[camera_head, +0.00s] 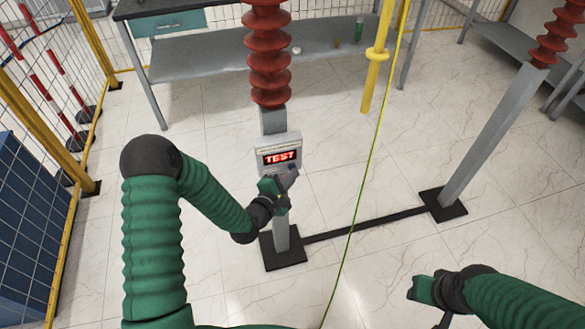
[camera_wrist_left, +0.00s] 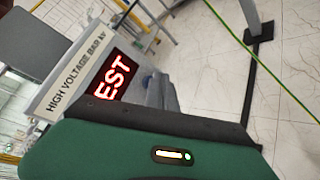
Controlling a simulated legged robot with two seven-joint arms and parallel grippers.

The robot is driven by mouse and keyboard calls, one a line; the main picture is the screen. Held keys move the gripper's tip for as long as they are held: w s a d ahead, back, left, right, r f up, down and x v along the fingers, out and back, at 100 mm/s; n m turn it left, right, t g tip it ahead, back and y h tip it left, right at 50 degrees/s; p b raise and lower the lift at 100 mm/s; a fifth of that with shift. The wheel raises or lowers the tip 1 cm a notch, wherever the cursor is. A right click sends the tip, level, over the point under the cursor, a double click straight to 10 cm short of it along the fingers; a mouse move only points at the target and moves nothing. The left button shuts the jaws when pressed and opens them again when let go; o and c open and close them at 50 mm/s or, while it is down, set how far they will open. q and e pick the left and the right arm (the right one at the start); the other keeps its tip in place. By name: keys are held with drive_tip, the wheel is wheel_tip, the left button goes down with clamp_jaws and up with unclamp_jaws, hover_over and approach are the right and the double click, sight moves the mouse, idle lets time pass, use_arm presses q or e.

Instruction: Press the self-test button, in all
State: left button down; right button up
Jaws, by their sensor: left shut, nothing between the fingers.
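A grey test box (camera_head: 264,145) is fixed to the grey post under a red ribbed insulator (camera_head: 268,55). Its display (camera_head: 279,158) is lit and reads "TEST" in red. My left gripper (camera_head: 288,177) is shut and empty at the lower right of the box face, just below the display. In the left wrist view the box (camera_wrist_left: 75,75) shows a "HIGH VOLTAGE" label and part of the display (camera_wrist_left: 112,78). My right gripper (camera_head: 424,290) is low at the right, away from the box.
A yellow-green cable (camera_head: 367,165) hangs down right of the box. The post stands on a black base plate (camera_head: 284,252), joined by a dark bar to another base (camera_head: 443,205). A workbench (camera_head: 200,62) stands behind. Yellow fencing (camera_head: 95,45) is at the left. Open tiled floor lies between.

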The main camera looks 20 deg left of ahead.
use_arm(q)
drive_tip(key=shift+s+d, duration=0.4)
drive_tip(key=shift+s, duration=0.2)
drive_tip(key=shift+s, duration=0.1)
drive_tip(key=shift+s+d+p, duration=0.2)
drive_tip(key=shift+s+d, duration=0.5)
drive_tip(key=shift+s, duration=0.3)
drive_tip(key=shift+s+d+p, duration=0.15)
drive_tip(key=shift+s+d, duration=0.55)
drive_tip(key=shift+s, duration=0.3)
